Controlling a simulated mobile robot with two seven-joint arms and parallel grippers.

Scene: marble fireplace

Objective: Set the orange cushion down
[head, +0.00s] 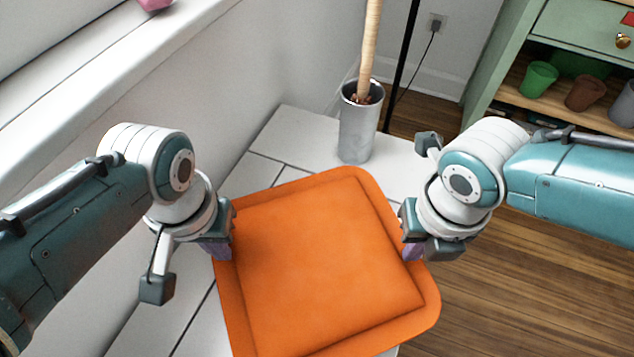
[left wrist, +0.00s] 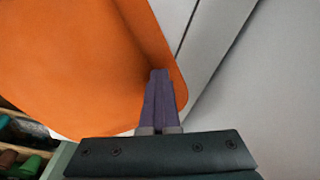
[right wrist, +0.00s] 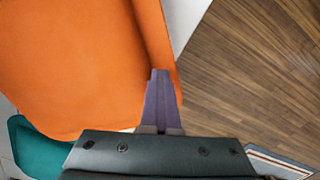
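The orange cushion (head: 320,265) is square with a flat rim and lies between my two arms in the head view, over a white slatted surface (head: 290,130). My left gripper (head: 219,248) is at its left edge, with the purple fingers close together on the rim in the left wrist view (left wrist: 158,100). My right gripper (head: 411,251) is at its right edge, fingers likewise close together on the rim in the right wrist view (right wrist: 160,100). Both look shut on the cushion. The cushion's underside is hidden, so I cannot tell whether it touches the surface.
A grey metal bucket (head: 358,130) with a wooden pole stands just beyond the cushion's far edge. A white wall and ledge (head: 110,55) run along the left. A green shelf (head: 520,60) with several pots is at the back right. Wood floor (head: 530,280) is open at the right.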

